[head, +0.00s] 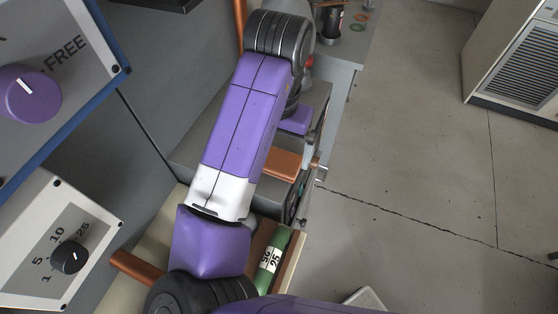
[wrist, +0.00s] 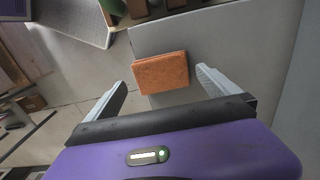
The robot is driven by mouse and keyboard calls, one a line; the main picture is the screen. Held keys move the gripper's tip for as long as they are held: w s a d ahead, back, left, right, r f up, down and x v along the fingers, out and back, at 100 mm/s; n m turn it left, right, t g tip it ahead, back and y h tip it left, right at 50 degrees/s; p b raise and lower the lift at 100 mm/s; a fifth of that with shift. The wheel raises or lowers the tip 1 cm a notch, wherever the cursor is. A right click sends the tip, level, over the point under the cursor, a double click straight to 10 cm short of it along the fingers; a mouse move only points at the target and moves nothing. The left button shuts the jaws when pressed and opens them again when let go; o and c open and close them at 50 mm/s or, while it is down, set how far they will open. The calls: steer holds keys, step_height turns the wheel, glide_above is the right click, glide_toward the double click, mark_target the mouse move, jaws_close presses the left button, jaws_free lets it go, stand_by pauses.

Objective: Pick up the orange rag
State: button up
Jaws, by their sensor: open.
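The orange rag (wrist: 161,72) shows in the wrist view as a flat, folded, rectangular pad lying on a grey surface. My gripper (wrist: 161,79) is open, with one pale grey finger to the left of the rag and one to the right. Nothing is between the fingers' pads as a grip; the rag lies beyond the palm and in line with the gap. In the head view my arm covers much of the work area, and the fingers cannot be made out. An orange-brown flat piece (head: 284,164) shows beside my arm there; I cannot tell for sure whether it is the rag.
A green cylinder marked 25 (head: 271,259) lies in a tray at the bottom in the head view. Panels with a purple knob (head: 29,94) and a black knob (head: 70,257) stand at left. A vented cabinet (head: 522,75) stands at right; the floor between is clear.

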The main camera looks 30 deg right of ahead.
mark_target(278, 161)
steer(key=shift+w+f+p, duration=0.2)
steer(key=shift+f+p, duration=0.1)
steer(key=shift+f, duration=2.05)
steer(key=c, duration=1.2)
steer(key=shift+r, duration=0.15)
step_height(278, 161, up, 20)
steer(key=shift+d, duration=0.1)
steer(key=o, duration=0.8)
steer(key=shift+c, duration=0.2)
steer(key=c, duration=0.5)
